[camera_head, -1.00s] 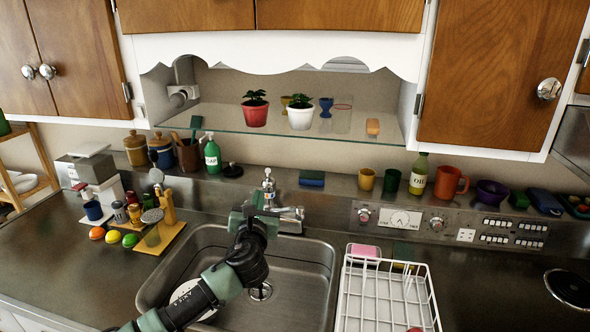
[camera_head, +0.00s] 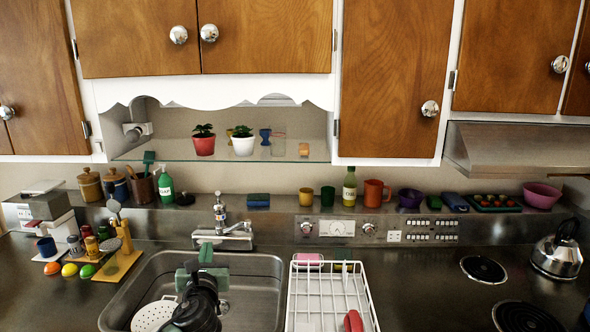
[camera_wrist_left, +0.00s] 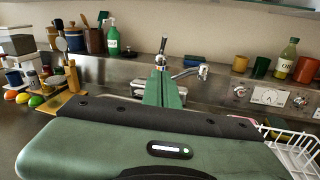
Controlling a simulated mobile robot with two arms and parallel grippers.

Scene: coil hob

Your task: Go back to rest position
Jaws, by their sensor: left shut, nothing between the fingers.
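My left gripper (camera_head: 204,263) is over the sink (camera_head: 262,287) in the head view, in front of the faucet (camera_head: 226,232). Its green fingers are shut and hold nothing. In the left wrist view the closed fingers (camera_wrist_left: 163,90) point toward the faucet (camera_wrist_left: 182,72), apart from the sink's contents. A white perforated plate or strainer (camera_head: 152,315) lies in the sink, partly hidden by my left arm. My right gripper is not in either view.
A white dish rack (camera_head: 330,300) with a red item stands right of the sink. Coil burners (camera_head: 484,269) and a kettle (camera_head: 558,252) are at the right. Jars, bottles and cups line the back ledge. Coloured balls (camera_head: 69,270) lie at the left. Wooden cabinets (camera_head: 395,70) hang above.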

